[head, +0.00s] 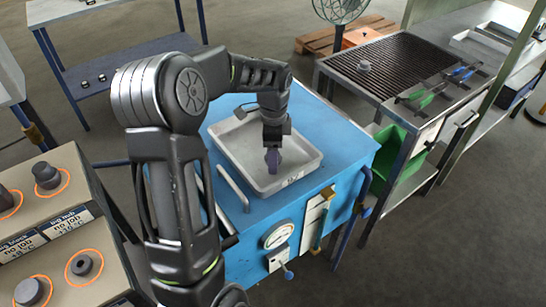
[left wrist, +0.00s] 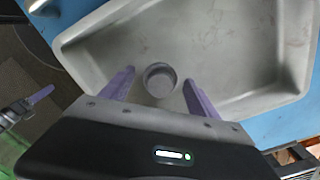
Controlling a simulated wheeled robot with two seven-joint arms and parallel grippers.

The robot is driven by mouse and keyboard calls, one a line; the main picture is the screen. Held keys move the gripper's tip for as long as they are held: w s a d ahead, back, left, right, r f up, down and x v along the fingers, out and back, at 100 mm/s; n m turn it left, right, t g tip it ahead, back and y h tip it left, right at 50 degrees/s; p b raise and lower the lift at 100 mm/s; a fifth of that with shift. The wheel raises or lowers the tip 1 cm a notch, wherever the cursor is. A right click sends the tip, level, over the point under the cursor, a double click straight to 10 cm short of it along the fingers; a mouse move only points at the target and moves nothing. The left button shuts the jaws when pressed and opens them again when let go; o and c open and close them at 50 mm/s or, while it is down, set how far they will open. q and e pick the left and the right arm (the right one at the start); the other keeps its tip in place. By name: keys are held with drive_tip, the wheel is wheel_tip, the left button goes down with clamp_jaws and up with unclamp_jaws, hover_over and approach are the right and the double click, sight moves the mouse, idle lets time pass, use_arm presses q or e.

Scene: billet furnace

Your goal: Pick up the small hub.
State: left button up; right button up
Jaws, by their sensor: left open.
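A small round grey piece with a dark recess, which looks like the small hub (left wrist: 160,81), sits in the light grey tray (left wrist: 245,92) in the left wrist view. My left gripper (head: 273,160) points down into the same tray (head: 229,148) in the head view. Its purple fingers are open, one on each side of the hub, with gaps showing. In the head view the hub is hidden by the gripper. Part of what looks like my right gripper (left wrist: 35,100) shows at the left edge of the wrist view; its opening is unclear.
The tray lies on a blue cabinet (head: 335,150) with a gauge and handles. At left, a furnace panel (head: 45,222) carries dark round parts in orange rings. At right, a grill table (head: 395,62) holds a grey cylinder (head: 363,65) and tongs. A green bin (head: 388,165) is below.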

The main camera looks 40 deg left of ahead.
idle(0.4)
use_arm(q)
clamp_jaws()
idle(0.6)
